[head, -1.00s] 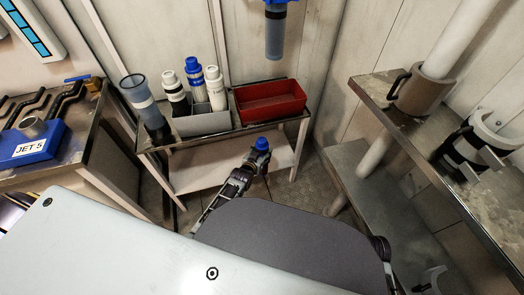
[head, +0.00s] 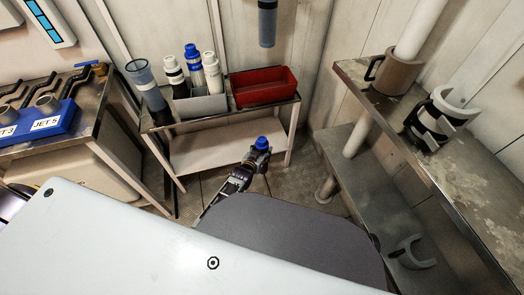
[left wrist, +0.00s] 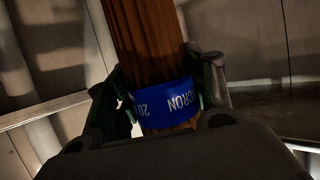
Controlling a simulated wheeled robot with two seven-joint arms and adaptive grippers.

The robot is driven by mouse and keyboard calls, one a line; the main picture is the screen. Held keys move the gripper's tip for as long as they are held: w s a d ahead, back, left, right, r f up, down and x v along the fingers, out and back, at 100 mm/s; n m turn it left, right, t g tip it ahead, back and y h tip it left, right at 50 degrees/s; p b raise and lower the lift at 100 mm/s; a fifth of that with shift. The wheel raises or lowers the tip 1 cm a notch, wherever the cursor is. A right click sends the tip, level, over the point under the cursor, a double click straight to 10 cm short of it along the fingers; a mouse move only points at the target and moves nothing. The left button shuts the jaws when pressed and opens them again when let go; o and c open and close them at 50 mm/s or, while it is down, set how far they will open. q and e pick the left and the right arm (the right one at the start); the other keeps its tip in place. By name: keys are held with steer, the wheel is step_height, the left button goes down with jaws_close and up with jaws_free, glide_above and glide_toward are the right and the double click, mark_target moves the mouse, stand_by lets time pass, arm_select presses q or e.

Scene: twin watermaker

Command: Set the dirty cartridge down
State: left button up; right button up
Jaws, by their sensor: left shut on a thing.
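The dirty cartridge (left wrist: 147,40) is brown and pleated, with a blue band (left wrist: 165,105) lettered "MICRON" and "20". In the left wrist view my left gripper (left wrist: 168,98) is shut around it at the band, and its brown body runs up out of the picture. In the head view my left gripper (head: 257,158) is in front of the low table, with a blue part of the cartridge (head: 262,142) at its tip; the brown body cannot be made out there. My right gripper is not in view.
The low table (head: 215,116) bears an open, empty red tray (head: 262,98), a grey holder (head: 200,107) with white and blue-topped cartridges, and a clear housing (head: 147,85). A blue-grey housing (head: 267,22) hangs above. A metal bench (head: 455,160) stands at right.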

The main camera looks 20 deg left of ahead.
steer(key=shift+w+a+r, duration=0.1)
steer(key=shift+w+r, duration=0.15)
